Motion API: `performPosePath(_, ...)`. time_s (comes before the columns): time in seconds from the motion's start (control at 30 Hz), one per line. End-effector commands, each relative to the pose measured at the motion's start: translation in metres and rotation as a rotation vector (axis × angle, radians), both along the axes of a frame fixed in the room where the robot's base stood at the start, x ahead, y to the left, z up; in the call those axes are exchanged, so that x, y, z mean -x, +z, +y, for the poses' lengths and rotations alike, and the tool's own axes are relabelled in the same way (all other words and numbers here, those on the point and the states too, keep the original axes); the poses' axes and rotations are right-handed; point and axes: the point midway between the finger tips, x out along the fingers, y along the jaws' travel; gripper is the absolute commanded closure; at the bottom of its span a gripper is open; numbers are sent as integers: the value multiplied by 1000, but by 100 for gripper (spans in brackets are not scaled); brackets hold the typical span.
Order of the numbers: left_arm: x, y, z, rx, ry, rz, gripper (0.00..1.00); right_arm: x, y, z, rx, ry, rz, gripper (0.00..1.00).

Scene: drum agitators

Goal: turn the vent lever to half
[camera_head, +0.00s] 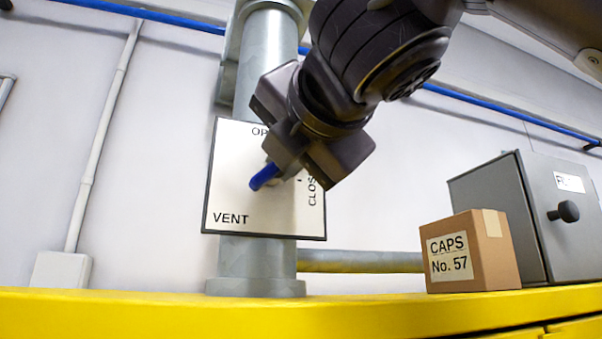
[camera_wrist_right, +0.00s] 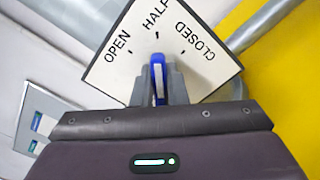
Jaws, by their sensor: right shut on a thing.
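The square white vent plate (camera_head: 240,200) is mounted on a grey vertical pipe and reads VENT, with OPEN partly covered and CLOSED at its right edge. The blue vent lever (camera_head: 262,178) shows at the plate's middle, the rest hidden by my right gripper (camera_head: 277,168). In the right wrist view the plate (camera_wrist_right: 120,72) shows OPEN, HALF and CLOSED. The lever (camera_wrist_right: 158,72) stands between the two fingers of my right gripper (camera_wrist_right: 159,88), which is shut on it. Its upper end lines up with the tick at HALF, between the other two ticks. My left gripper is out of view.
A cardboard box (camera_head: 484,270) labelled CAPS No. 57 stands on the yellow surface (camera_head: 200,312) at right. A grey cabinet (camera_head: 500,192) with a black knob (camera_head: 564,212) is behind it. A blue pipe (camera_head: 510,118) runs along the wall.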

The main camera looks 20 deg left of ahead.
Motion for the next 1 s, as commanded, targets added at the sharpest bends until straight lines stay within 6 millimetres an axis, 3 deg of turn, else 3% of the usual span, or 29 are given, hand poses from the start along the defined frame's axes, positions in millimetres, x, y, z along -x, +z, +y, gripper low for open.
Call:
performPosePath(0.4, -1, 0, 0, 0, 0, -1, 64, 0, 1, 0, -9, -1, 3, 100)
performPosePath(0.43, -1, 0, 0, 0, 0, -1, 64, 0, 1, 0, -9, -1, 3, 85)
performPosePath(0.6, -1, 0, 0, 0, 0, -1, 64, 0, 0, 0, -7, -1, 4, 65)
performPosePath(0.87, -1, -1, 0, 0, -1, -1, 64, 1, 0, -1, -7, 0, 3, 65)
performPosePath(1.0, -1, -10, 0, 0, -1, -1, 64, 12, -2, -8, -8, 1, 1, 65)
